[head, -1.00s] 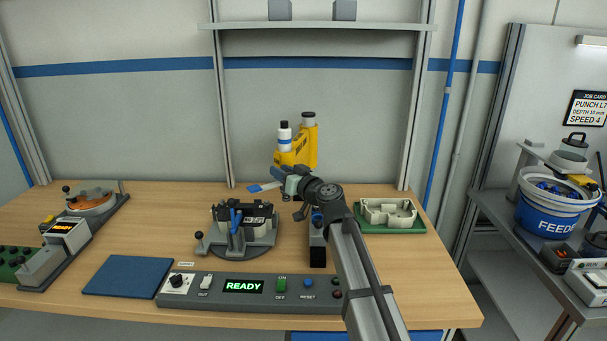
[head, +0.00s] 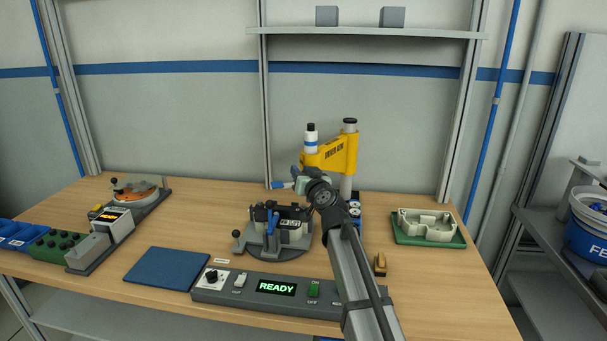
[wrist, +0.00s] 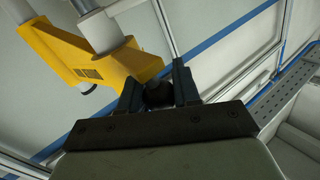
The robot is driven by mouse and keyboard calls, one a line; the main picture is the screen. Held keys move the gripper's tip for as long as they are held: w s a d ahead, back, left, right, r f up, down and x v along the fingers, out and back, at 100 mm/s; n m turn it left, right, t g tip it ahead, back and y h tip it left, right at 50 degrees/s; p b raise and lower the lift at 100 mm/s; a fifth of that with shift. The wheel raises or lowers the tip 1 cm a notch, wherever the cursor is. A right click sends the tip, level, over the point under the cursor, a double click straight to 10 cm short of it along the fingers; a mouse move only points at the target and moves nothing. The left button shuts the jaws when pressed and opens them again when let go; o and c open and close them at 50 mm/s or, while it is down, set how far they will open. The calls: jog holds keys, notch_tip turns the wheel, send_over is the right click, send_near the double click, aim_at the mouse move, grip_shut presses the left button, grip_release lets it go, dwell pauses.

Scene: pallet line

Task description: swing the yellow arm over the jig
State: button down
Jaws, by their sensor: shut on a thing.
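The yellow arm (head: 331,155) reaches left from its post (head: 349,130) at the back of the bench, with a white spindle (head: 310,140) at its free end. The jig (head: 278,250), a dark clamp fixture with a blue handle on a round grey base, stands in front and to the left, lower in the picture. My gripper (head: 298,178) is just below the yellow arm's free end. In the wrist view my gripper (wrist: 158,88) is shut on a black knob (wrist: 158,94), with the yellow arm (wrist: 75,60) close by. The knob's link to the arm is hidden.
A control panel (head: 235,288) reading READY lies along the front edge. A blue mat (head: 165,275) lies left of it. A green tray (head: 440,241) with a pale casting (head: 425,225) is at the right. A small brown piece (head: 380,264) lies right of my arm.

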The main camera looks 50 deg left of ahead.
jog(key=c, duration=1.1)
grip_release()
jog(key=shift+d, duration=0.1)
jog(key=v, duration=1.3)
jog(key=shift+d, duration=0.25)
jog(key=shift+s, duration=0.15)
